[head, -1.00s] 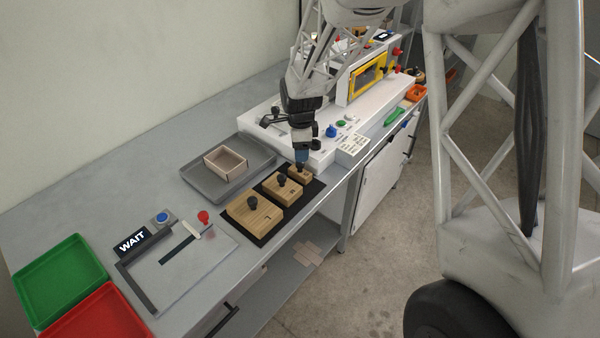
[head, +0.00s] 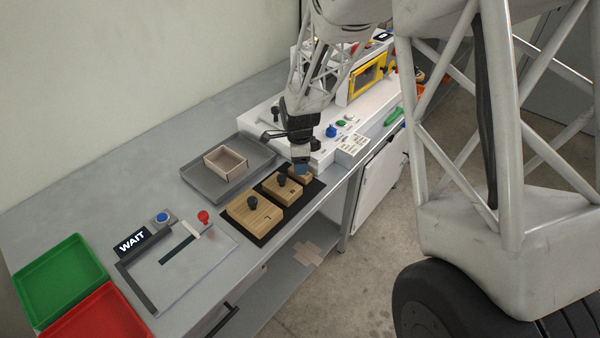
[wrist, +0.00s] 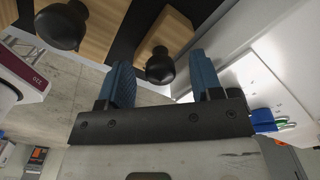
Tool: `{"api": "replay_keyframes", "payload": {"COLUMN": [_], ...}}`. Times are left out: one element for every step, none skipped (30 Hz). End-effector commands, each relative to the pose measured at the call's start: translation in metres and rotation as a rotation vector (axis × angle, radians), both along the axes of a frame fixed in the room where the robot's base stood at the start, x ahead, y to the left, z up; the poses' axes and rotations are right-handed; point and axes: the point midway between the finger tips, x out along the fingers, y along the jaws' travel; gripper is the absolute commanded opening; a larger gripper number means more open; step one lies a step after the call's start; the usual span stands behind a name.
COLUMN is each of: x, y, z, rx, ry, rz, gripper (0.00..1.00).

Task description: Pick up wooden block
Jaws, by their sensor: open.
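Three wooden blocks with black knobs stand in a row on a black mat (head: 262,239): a large block (head: 262,219), a middle block (head: 288,193) and a small block (head: 307,179) at the far end. My gripper (head: 301,171) is over the small block and hides its knob in the head view. In the wrist view, my gripper (wrist: 160,85) is open, its blue fingers spread on either side of the small block's knob (wrist: 160,67), with gaps to both. The small block (wrist: 168,32) and middle block (wrist: 95,28) show behind. Contact cannot be told.
A grey tray (head: 193,181) with an open box (head: 226,161) lies left of the blocks. A white machine (head: 262,127) stands close behind my gripper. A WAIT sign (head: 132,241), green tray (head: 60,279) and red tray (head: 104,316) are toward the front left.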

Motion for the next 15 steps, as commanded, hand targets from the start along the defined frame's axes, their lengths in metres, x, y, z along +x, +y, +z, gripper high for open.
{"api": "replay_keyframes", "payload": {"x": [-0.0001,-0.0001,0.0000,0.0000,0.0000,0.0000,0.0000,0.0001,0.0001,0.0001,0.0001,0.0001,0.0001,0.0001,0.0002], "y": [0.0000,0.0000,0.0000,0.0000,0.0000,0.0000,0.0000,0.0000,0.0000,0.0000,0.0000,0.0000,0.0000,0.0000,0.0000], "z": [-0.0052,-0.0073,-0.0094,-0.0105,-0.0113,-0.0118,-0.0120,-0.0120,-0.0119,-0.0118,-0.0118,-0.0118,-0.0117,-0.0117,-0.0117], "rx": [0.000,0.000,0.000,0.000,0.000,0.000,0.000,0.000,0.000,0.000,0.000,0.000,0.000,0.000,0.000], "ry": [0.001,0.001,0.000,0.000,0.000,0.000,0.000,0.000,0.000,-0.001,-0.001,0.000,-0.001,-0.001,-0.001], "rz": [0.000,0.000,0.000,0.000,0.000,0.000,0.000,0.000,0.000,0.000,0.000,0.000,0.000,0.000,0.000], "gripper": [0.60,0.60,0.60,0.60,0.60,0.60,0.60,0.60,0.60,0.60,0.60,0.60,0.60,0.60,0.60]}}
